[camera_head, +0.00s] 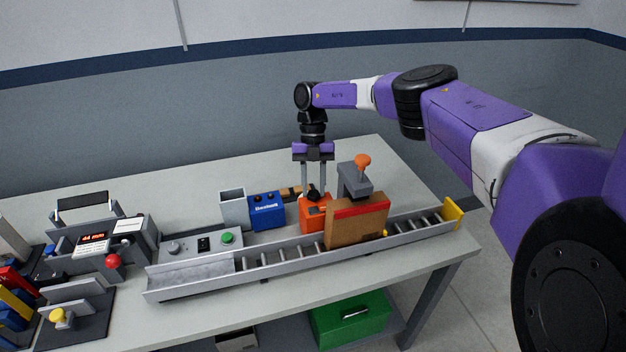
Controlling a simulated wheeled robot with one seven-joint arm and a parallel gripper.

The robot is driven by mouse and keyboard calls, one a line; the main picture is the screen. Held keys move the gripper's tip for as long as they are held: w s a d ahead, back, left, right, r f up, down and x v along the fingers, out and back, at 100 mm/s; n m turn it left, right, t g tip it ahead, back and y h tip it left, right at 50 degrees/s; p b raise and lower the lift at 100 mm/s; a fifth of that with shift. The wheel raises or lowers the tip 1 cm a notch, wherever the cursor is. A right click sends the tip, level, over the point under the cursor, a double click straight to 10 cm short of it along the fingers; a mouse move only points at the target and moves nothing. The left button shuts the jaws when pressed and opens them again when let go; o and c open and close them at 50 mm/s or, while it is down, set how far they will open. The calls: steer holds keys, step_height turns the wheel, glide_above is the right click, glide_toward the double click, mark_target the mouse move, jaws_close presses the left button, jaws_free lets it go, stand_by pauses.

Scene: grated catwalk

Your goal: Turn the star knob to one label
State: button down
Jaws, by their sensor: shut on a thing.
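The star knob (314,195) is small and black and sits on top of an orange box (313,218) behind the roller track. My gripper (313,188) points straight down over the box, with its two fingers shut on the knob from the left and right. The fingers hide part of the knob. The labels around it are too small to read, so I cannot tell which way the knob points.
A cardboard box (357,224) on the roller conveyor (280,260) stands close in front and right. Behind it rises a grey post with an orange knob (362,161). A blue box (267,211) and grey bin (233,208) are left. The table's back right is clear.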

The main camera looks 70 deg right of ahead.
steer(key=shift+d+r+m+t+p, duration=0.15)
steer(key=shift+m+t+p, duration=0.15)
steer(key=shift+m+p, duration=0.25)
steer(key=c, duration=1)
jaws_free()
steer(key=shift+b+v, duration=1.35)
steer(key=shift+v, duration=2.45)
steer(key=shift+w, duration=0.1)
